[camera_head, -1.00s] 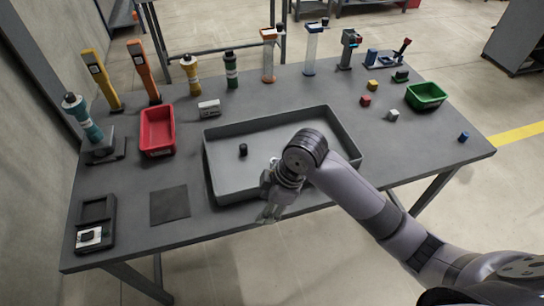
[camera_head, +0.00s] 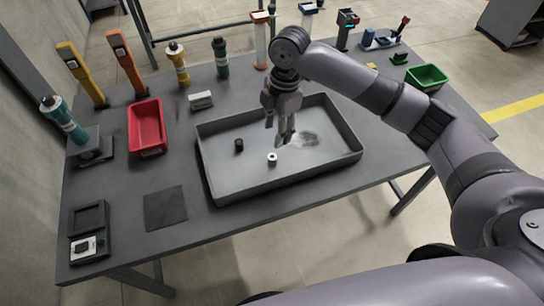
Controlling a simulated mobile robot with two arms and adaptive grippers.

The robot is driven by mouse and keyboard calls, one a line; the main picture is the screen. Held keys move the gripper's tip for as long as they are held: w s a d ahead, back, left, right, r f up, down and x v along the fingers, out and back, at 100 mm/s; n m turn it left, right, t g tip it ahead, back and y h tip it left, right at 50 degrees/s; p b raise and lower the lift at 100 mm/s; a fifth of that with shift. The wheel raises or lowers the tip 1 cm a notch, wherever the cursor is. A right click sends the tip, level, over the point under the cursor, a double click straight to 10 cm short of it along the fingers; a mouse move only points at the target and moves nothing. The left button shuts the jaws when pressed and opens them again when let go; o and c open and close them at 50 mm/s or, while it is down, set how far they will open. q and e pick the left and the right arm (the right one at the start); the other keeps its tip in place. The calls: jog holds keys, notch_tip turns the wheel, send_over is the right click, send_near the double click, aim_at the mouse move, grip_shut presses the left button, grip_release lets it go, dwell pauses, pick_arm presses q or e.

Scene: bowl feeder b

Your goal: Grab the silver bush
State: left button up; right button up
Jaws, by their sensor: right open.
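A small silver bush (camera_head: 272,159) stands on the floor of the large grey tray (camera_head: 213,180), near its middle. A small black bush (camera_head: 239,145) stands to its left in the same tray. My right gripper (camera_head: 285,138) is over the tray, pointing down, above and slightly right of the silver bush. Its fingers are open and nothing shows between them. It seems apart from the bush. My left gripper is not in view.
A red bin (camera_head: 147,128) stands left of the tray and a green bin (camera_head: 427,78) at the far right. A dark square mat (camera_head: 165,208) lies at the front left. Several bottles and tools line the back edge. A small white box (camera_head: 201,100) lies behind the tray.

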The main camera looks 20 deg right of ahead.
send_over(272, 156)
jog(key=f, duration=0.5)
jog(key=shift+d+p, duration=0.3)
jog(key=shift+w+f, duration=0.1)
jog(key=shift+f, duration=0.45)
jog(key=f, duration=0.1)
jog(key=f+p, duration=0.1)
jog(key=f, duration=0.2)
jog(key=shift+s+a+f, duration=0.1)
jog(key=shift+s+a, duration=0.1)
jog(key=shift+a, duration=0.05)
jog(key=shift+f, duration=0.5)
jog(key=shift+c, duration=0.5)
grip_shut()
jog(key=shift+r, duration=0.1)
